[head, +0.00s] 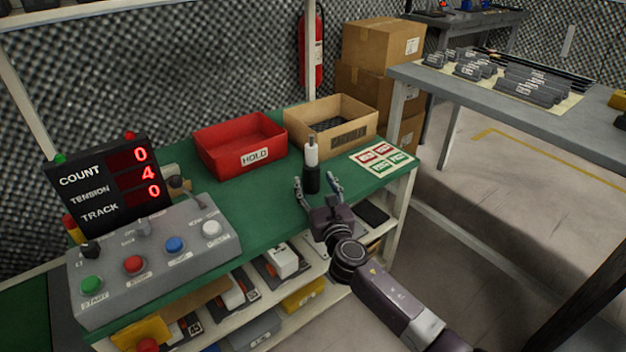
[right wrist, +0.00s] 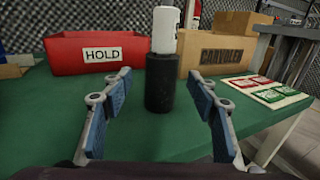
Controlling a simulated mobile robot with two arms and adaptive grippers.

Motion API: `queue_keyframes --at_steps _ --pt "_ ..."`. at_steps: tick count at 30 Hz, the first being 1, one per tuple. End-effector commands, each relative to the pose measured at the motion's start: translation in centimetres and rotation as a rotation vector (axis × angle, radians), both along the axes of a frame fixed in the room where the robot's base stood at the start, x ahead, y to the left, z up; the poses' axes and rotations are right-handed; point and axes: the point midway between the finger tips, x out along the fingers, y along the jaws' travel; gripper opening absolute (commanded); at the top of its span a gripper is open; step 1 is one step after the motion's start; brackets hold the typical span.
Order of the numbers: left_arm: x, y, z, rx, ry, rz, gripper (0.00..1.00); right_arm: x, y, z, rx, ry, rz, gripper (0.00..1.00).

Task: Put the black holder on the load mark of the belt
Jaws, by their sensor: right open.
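A black holder (head: 313,180) stands upright on the green bench top, with a white cylinder (head: 311,153) rising from it. In the right wrist view the black holder (right wrist: 160,85) is straight ahead, with the white cylinder (right wrist: 165,30) above it. My right gripper (head: 317,184) is open and empty, low over the bench's front edge. In the right wrist view its blue-padded fingers (right wrist: 160,92) are spread either side of the holder, which appears just beyond the fingertips. I cannot make out the belt or its load mark. My left gripper is not in view.
A red HOLD bin (head: 239,146) and a brown box (head: 331,123) stand behind the holder. A card with red and green labels (head: 381,160) lies to its right. A grey control console (head: 153,255) and a counter display (head: 109,182) occupy the left. Bench around the holder is clear.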

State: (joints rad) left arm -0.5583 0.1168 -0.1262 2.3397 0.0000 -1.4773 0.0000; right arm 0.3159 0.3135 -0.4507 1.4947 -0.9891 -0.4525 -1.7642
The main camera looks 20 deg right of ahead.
Motion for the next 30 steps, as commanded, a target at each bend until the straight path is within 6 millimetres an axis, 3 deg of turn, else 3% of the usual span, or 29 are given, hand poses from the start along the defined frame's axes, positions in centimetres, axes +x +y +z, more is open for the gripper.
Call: queue_keyframes --at_steps 6,12,22,30 --pt "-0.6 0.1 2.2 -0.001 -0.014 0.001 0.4 1.7 -0.2 -0.4 0.003 -0.001 -0.001 0.54" --pt "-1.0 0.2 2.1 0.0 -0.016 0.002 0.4 4.5 -0.4 -0.7 0.005 0.0 -0.001 0.54" --pt "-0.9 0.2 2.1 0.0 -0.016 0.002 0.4 5.1 -0.5 -0.5 0.005 0.001 -0.001 0.54" --pt "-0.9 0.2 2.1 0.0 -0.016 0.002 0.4 5.1 -0.5 -0.5 0.005 0.001 -0.001 0.25"
